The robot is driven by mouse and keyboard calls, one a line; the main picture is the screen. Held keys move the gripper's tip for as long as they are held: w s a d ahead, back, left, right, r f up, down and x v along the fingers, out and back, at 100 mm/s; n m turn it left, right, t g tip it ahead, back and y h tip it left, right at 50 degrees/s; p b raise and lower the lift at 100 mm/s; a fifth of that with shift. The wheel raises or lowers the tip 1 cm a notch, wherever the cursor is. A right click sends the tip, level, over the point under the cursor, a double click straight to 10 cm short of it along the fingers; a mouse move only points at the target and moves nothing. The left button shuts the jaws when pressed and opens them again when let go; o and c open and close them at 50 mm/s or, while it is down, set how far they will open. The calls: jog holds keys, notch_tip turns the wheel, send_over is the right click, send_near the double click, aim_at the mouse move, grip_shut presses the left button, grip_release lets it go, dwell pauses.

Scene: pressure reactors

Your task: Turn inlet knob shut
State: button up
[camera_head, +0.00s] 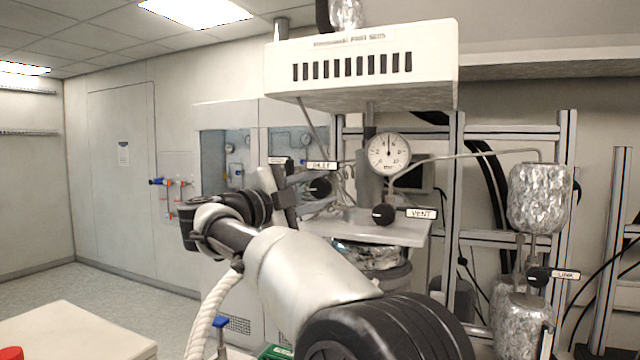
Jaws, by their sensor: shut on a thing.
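The inlet knob (319,187) is a small black knob on the reactor's front, just below a small white label (321,166) that seems to read INLET. My gripper (312,190) reaches in from the left, with its grey body tilted beside the knob. The fingers are small and partly lost against the metal parts behind them, but they appear closed around this knob. The knob's exact turn angle cannot be made out. A round pressure gauge (389,153) sits to the upper right, its needle pointing about straight up.
A second black knob (383,214) with a VENT label (421,213) is close on the right. A white overhead housing (362,65) hangs above. A foil-wrapped vessel (540,198) and a labelled knob (539,276) stand farther right. A white table (75,335) is at lower left.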

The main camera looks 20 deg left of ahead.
jog(key=shift+m+g+p, duration=0.3)
jog(key=shift+m, duration=0.6)
jog(key=o, duration=1.1)
jog(key=shift+c, duration=0.2)
jog(key=r+b+v, duration=0.1)
jog(key=v, duration=1.6)
jog(key=shift+s+f, duration=0.25)
jog(key=shift+f, duration=0.05)
jog(key=shift+a, duration=0.1)
